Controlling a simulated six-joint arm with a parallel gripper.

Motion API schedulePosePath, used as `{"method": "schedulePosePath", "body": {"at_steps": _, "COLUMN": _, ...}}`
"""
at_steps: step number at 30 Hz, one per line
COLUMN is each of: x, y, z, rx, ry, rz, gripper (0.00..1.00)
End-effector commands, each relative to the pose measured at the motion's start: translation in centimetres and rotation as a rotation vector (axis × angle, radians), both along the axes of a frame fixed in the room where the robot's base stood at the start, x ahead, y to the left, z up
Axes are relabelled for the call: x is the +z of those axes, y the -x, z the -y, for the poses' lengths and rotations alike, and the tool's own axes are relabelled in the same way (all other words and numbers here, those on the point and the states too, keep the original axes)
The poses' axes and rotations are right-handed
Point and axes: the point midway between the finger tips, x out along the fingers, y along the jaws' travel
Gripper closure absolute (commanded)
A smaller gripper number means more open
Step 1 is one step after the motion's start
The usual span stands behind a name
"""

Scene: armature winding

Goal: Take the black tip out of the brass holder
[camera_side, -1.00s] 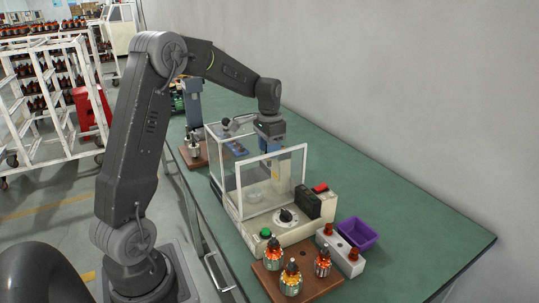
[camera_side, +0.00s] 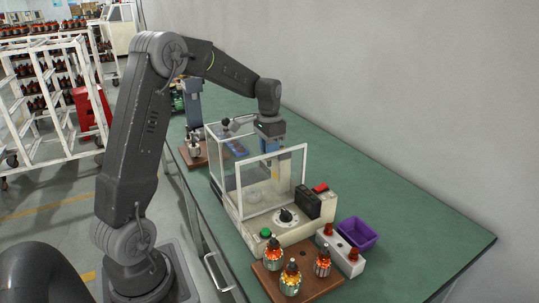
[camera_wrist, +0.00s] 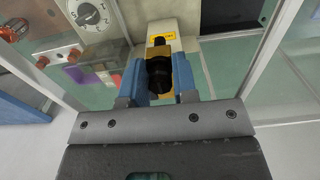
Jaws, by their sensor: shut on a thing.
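My gripper (camera_wrist: 160,80) is shut on the black tip (camera_wrist: 160,72), which sits between the two blue fingers in the wrist view. The brass holder (camera_wrist: 181,66) shows as gold-coloured metal just behind and beside the tip. I cannot tell whether the tip is still seated in the holder. In the side view my gripper (camera_side: 270,152) points down inside the clear guard of the winding machine. The tip is too small to make out there.
Framed clear panels (camera_side: 271,180) stand close around my gripper. The machine base (camera_side: 285,232) has a dial, a green button and a red switch. A purple bin (camera_side: 358,233) and a wooden board with armatures (camera_side: 300,285) lie at the front. The green table is clear at right.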

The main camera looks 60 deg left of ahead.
Motion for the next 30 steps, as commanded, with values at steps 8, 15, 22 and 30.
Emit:
{"method": "schedulePosePath", "body": {"at_steps": 8, "x": 1.1, "y": -0.1, "z": 0.0, "rx": 0.0, "ry": -0.002, "rz": 0.004, "gripper": 0.94}}
{"method": "schedulePosePath", "body": {"at_steps": 15, "x": 2.5, "y": -0.1, "z": 0.0, "rx": 0.0, "ry": -0.001, "rz": 0.003, "gripper": 0.95}}
{"method": "schedulePosePath", "body": {"at_steps": 22, "x": 3.7, "y": -0.1, "z": 0.0, "rx": 0.0, "ry": -0.001, "rz": 0.002, "gripper": 0.95}}
{"method": "schedulePosePath", "body": {"at_steps": 30, "x": 5.2, "y": 0.0, "z": 0.0, "rx": 0.0, "ry": -0.001, "rz": 0.003, "gripper": 0.95}}
